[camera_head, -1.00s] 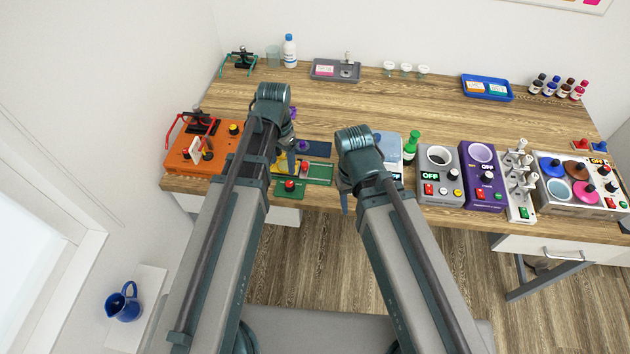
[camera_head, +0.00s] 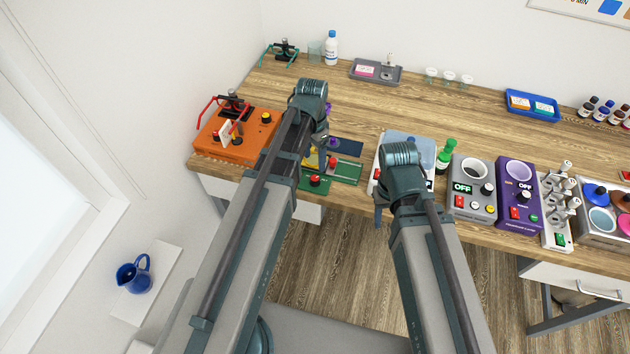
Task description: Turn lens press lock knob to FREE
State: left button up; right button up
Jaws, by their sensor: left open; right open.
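An orange machine (camera_head: 207,149) stands at the left front of the table; I take it for the lens press. It carries a black press part (camera_head: 233,105), a red handle (camera_head: 211,104), a white tag (camera_head: 224,131) and a yellow knob (camera_head: 266,117). A dark and red control sits beside the tag. Lock markings are too small to read. My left gripper (camera_head: 323,160) is open, right of the orange machine, over the green and yellow pieces, and partly hidden by its arm. My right gripper (camera_head: 379,213) is open at the table's front edge, mostly hidden behind its wrist.
A green block with a red button (camera_head: 315,182) lies near my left gripper. A grey box (camera_head: 470,186) and a purple box (camera_head: 518,193), both reading OFF, stand at right.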

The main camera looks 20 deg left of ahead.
aim_at(315, 178)
pick_arm(q)
notch_tip(315, 178, down, 8)
jog(key=b, duration=0.7)
jog(key=shift+d+f, duration=0.1)
jog(key=shift+f, duration=0.15)
jog(key=shift+r, duration=0.1)
grip_shut()
